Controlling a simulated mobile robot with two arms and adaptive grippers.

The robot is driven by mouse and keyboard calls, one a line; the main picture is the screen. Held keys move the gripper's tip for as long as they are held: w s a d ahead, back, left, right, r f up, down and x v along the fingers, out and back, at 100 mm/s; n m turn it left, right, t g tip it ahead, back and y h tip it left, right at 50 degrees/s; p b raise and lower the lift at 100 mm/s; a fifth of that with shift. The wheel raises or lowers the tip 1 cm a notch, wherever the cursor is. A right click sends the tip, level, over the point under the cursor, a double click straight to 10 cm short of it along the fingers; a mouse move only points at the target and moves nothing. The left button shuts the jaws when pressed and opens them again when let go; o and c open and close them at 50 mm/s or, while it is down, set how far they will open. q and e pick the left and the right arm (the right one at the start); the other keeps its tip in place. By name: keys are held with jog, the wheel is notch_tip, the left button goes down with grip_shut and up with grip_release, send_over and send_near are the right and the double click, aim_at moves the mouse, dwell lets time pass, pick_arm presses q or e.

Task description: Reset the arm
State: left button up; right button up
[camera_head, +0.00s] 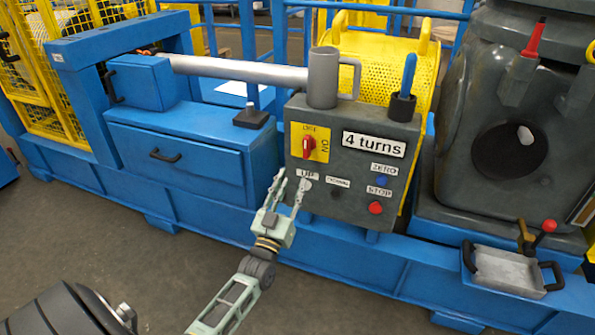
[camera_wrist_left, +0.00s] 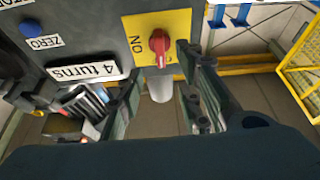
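My left gripper (camera_head: 291,180) is open and empty in front of the lower left part of the grey control box (camera_head: 345,215). Its fingers point up, just below the red rotary switch (camera_head: 308,147) on its yellow plate. In the left wrist view the red switch (camera_wrist_left: 160,50) shows between and beyond the open fingertips (camera_wrist_left: 159,62). I cannot tell the exact distance from the fingers to the box. My right gripper is in neither view.
The box has a "4 turns" label (camera_head: 373,145), a blue button (camera_head: 382,181) and a red button (camera_head: 376,208). A grey mug (camera_head: 322,78) and a black holder (camera_head: 402,107) stand on top. A metal tray (camera_head: 508,270) sits at right.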

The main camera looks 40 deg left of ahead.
pick_arm(q)
jog(key=shift+s+d+f, duration=0.2)
jog(key=shift+s+f, duration=0.05)
jog(key=shift+s, duration=0.4)
jog(key=shift+f, duration=0.1)
